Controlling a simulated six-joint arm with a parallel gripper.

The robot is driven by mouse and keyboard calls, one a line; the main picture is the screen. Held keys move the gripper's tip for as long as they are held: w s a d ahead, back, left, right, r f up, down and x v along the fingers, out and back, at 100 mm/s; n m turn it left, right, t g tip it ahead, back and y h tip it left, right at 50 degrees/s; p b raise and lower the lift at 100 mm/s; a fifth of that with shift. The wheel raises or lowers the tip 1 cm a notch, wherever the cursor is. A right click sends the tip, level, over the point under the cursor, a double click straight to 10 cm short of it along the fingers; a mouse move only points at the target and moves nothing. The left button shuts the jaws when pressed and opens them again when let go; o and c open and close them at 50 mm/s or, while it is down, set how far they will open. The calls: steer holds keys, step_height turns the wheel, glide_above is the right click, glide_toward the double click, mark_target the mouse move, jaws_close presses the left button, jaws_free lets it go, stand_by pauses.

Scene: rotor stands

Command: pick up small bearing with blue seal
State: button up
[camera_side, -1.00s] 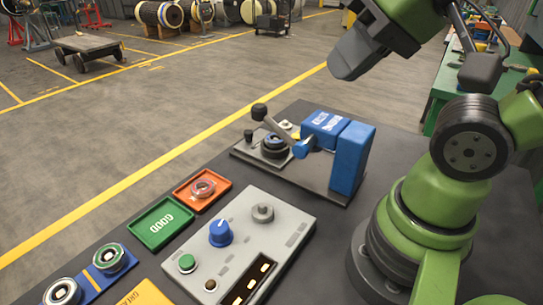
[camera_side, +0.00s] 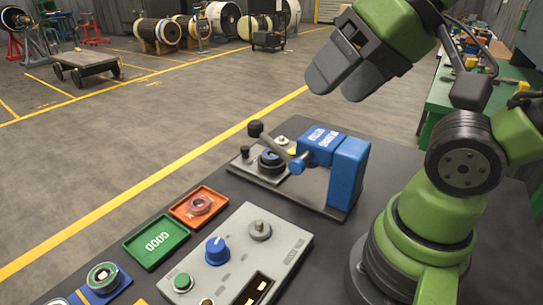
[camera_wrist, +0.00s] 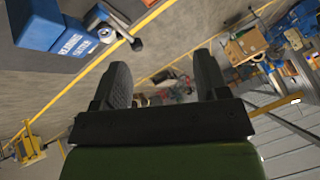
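My gripper (camera_side: 350,72) is in the air above and behind the blue press fixture (camera_side: 350,170). Its two dark fingers stand apart with nothing between them, as the wrist view (camera_wrist: 162,78) shows. A small dark ring with a bluish tint, which looks like a bearing (camera_side: 271,160), sits on the fixture's plate beside the lever; I cannot tell its seal for sure. A bearing with a greenish ring (camera_side: 103,277) sits on a blue holder at the lower left.
The green GOOD tray (camera_side: 139,253) looks empty. A grey control box (camera_side: 247,240) with blue and green knobs stands in front of the fixture. The fixture's lever (camera_side: 276,143) sticks up left of its blue block.

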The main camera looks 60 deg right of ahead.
steer(key=shift+w, duration=0.1)
steer(key=m+g+h, duration=0.2)
steer(key=m+g, duration=0.5)
steer(key=m, duration=2.7)
glide_above(270, 154)
steer(key=a, duration=0.1)
steer(key=f, duration=2)
steer(key=shift+s+f, duration=0.25)
steer(key=shift+f, duration=0.1)
step_height(270, 154, down, 6)
steer(key=shift+d+r, duration=0.15)
steer(key=shift+c, duration=0.5)
